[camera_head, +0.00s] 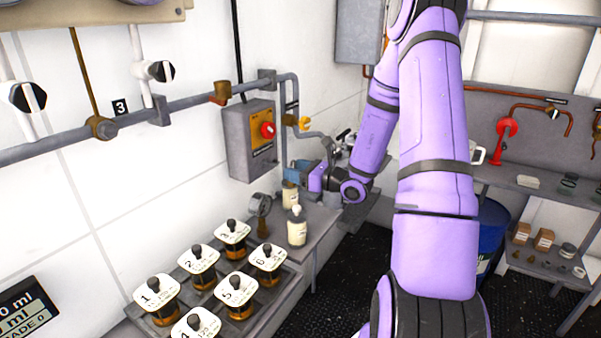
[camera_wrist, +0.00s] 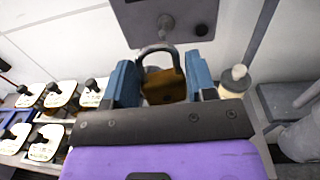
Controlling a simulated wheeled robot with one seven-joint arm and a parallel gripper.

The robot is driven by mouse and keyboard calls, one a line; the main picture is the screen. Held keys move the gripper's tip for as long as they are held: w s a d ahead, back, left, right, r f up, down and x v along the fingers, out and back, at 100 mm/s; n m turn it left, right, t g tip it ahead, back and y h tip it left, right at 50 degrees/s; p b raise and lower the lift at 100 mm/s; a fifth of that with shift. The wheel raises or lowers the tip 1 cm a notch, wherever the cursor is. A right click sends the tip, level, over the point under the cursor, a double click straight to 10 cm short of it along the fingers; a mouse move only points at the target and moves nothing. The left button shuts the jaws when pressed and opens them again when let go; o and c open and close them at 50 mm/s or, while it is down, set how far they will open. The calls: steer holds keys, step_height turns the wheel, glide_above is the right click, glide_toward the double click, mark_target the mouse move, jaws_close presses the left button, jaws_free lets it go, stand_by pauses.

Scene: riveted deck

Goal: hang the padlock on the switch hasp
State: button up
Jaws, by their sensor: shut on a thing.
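The padlock (camera_wrist: 163,85) has a brass-brown body and a dark shackle standing upward. It sits between the two blue fingers of my gripper (camera_wrist: 160,77), which is shut on its body. In the head view my gripper (camera_head: 298,169) is to the right of and below the grey switch box (camera_head: 244,150), apart from it; I cannot make out the padlock there. The box has a yellow-orange plate and a red switch knob (camera_head: 268,130). In the wrist view a grey box face (camera_wrist: 140,22) with a round fitting lies beyond the shackle. I cannot clearly pick out the hasp.
A grey pipe (camera_head: 190,102) runs along the wall beside the switch box. A blue drum (camera_head: 492,230) stands at the right.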

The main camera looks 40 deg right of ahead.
steer(key=shift+w+a+f, duration=0.3)
steer(key=shift+w+a, duration=0.1)
steer(key=shift+w, duration=0.7)
steer(key=shift+w+a+f, duration=0.25)
steer(key=shift+w+a, duration=0.15)
steer(key=shift+w, duration=0.75)
steer(key=shift+w+a+f, duration=0.3)
steer(key=shift+w+a, duration=0.1)
steer(key=shift+w, duration=0.7)
steer(key=o, duration=1.1)
steer(key=v, duration=1)
steer(key=shift+s, duration=0.35)
steer(key=shift+d, duration=0.1)
